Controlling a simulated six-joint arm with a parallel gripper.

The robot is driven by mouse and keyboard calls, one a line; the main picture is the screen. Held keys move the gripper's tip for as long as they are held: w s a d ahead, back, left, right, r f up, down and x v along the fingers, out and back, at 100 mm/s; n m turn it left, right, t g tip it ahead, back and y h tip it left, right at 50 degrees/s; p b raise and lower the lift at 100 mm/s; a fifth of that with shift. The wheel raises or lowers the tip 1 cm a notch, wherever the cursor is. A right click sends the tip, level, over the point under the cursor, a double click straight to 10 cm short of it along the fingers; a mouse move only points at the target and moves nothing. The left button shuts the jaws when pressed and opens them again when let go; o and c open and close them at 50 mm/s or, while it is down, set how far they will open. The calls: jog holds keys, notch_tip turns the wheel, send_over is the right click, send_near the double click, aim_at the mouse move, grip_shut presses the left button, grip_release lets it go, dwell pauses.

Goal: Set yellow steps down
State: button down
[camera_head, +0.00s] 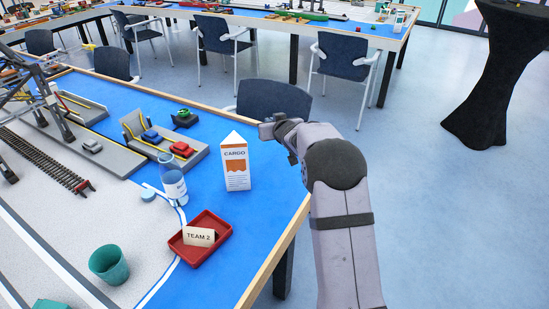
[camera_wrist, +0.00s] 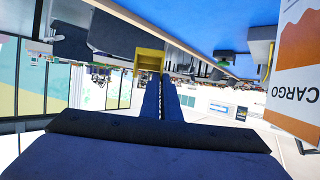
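My gripper (camera_wrist: 160,76) shows in the wrist view as two long dark fingers set close together. The yellow steps (camera_wrist: 149,60) show right at their tips as a small yellow block with a stepped, boxy outline, and the fingers look shut on it. In the head view my gripper (camera_head: 264,130) is above the table's right edge, to the right of the white and orange CARGO carton (camera_head: 236,166). The yellow steps cannot be made out there; my gripper seems to hide them. The carton also shows upside down at the right of the wrist view (camera_wrist: 298,75).
A grey platform (camera_head: 190,166) carries toy cars. Blue tabletop is bare around the carton. A chair (camera_head: 274,99) stands behind the edge.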

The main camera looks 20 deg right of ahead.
jog(key=shift+f+b, duration=0.4)
jog(key=shift+f, duration=5.45)
jog(key=shift+f, duration=0.2)
jog(key=c, duration=2)
grip_release()
jog(key=shift+r, duration=0.3)
jog(key=b+v, duration=0.1)
jog(key=v, duration=1.1)
